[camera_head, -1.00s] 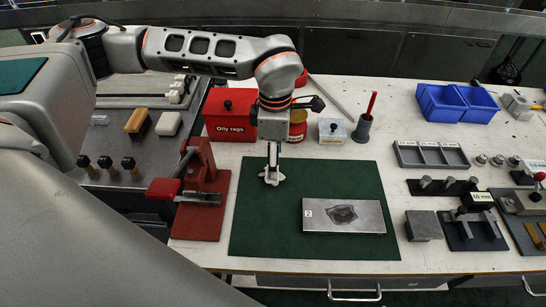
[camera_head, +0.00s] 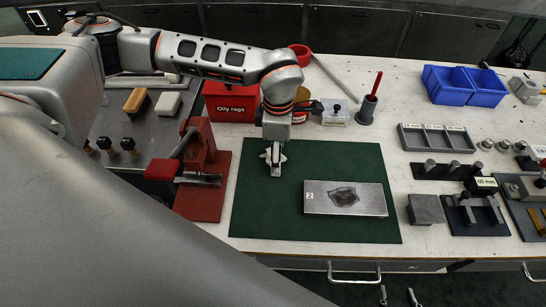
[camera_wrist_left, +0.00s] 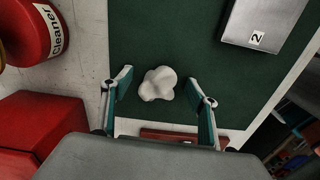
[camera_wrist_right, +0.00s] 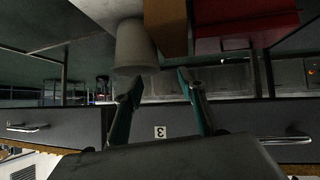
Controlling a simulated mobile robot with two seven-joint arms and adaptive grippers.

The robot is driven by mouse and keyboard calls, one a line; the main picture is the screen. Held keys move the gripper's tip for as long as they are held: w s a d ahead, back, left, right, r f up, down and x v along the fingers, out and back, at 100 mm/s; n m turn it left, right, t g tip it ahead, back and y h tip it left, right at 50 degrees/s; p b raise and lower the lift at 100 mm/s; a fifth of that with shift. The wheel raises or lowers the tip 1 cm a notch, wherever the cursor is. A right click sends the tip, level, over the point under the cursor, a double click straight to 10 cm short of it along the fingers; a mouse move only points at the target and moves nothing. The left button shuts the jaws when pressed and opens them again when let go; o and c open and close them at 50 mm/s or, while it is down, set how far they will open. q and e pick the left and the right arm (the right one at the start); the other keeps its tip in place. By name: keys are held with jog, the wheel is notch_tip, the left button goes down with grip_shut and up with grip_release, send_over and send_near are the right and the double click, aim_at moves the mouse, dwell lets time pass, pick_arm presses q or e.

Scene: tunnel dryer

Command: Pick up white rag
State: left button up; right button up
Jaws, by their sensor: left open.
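The white rag (camera_wrist_left: 157,84) is a small crumpled lump on the green mat (camera_wrist_left: 160,35). In the left wrist view it lies between the two spread fingers of my left gripper (camera_wrist_left: 159,77); I see no grip on it. In the head view the rag (camera_head: 266,155) shows at the mat's upper left, partly hidden by my left gripper (camera_head: 275,165), which points down over it. My right gripper (camera_head: 398,296) shows only its fingertips at the head view's bottom edge, in front of the table. In the right wrist view my right gripper (camera_wrist_right: 158,77) is open and empty.
A metal plate marked 2 (camera_head: 318,205) lies on the mat, right of the rag. A red oily rags box (camera_head: 230,104) and a red-based clamp (camera_head: 205,200) stand left. Blue bins (camera_head: 465,87) stand at the right. Drawers with handles (camera_head: 354,274) line the table front.

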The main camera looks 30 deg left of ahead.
pick_arm(q)
jog(key=c, duration=1)
jog(key=shift+r, duration=0.2)
notch_tip(320, 180, up, 20)
jog(key=p, duration=0.1)
jog(key=shift+p, duration=0.3)
jog(key=shift+f, duration=0.1)
jog(key=shift+c, duration=0.3)
